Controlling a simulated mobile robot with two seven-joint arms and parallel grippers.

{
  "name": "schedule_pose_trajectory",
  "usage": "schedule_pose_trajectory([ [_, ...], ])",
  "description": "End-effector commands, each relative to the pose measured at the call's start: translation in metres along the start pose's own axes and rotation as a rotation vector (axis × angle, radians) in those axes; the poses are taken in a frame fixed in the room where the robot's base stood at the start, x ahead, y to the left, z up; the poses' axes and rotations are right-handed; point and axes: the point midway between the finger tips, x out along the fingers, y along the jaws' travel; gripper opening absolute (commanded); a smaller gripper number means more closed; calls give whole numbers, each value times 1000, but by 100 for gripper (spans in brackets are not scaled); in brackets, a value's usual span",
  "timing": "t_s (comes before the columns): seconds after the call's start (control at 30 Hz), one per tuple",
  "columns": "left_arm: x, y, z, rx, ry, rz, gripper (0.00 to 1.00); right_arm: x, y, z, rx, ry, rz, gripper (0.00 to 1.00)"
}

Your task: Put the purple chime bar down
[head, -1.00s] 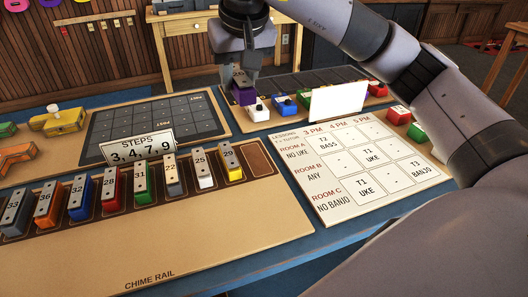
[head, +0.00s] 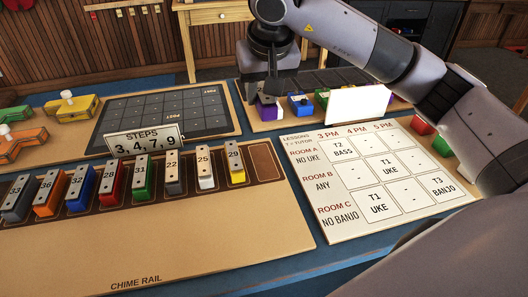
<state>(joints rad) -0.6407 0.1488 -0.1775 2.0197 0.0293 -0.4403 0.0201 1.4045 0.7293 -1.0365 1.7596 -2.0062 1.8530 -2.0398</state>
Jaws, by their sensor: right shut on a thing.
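My right gripper (head: 270,88) is at the back of the table, pointing down, shut on the purple chime bar. Only a little of the purple bar (head: 264,99) shows below the fingers, so its number is hidden. It is right by a small white block (head: 270,113); I cannot tell whether they touch or whether the bar rests on anything. The chime rail (head: 210,240) in front holds a row of numbered, coloured bars, ending with the yellow bar 29 (head: 236,163). The slot (head: 268,166) at its right end is empty. My left gripper is not in view.
A steps sign (head: 143,142) stands behind the rail, before a dark grid panel (head: 165,110). A lesson board (head: 372,185) lies to the right. A blue block (head: 300,104) and a blank white card (head: 357,104) stand right of my gripper.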

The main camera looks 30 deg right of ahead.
Motion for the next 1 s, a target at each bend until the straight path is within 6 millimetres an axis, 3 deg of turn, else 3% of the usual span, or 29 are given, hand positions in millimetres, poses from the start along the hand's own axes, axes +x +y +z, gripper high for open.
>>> schedule_pose_trajectory([
  [0.1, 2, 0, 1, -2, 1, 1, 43, 33, 0, 15, -1, -4, 1, 4],
  [0.33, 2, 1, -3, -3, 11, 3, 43, 81, 0, 34, -1, -2, 0, 4],
  [0.63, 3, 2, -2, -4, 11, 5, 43, 104, 0, 43, 0, -1, 0, 4],
  [0.83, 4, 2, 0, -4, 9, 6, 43, 131, 0, 55, 1, -1, 0, 4],
  [1.0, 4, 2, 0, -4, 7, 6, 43, 134, 0, 55, 1, 2, -1, 4],
])
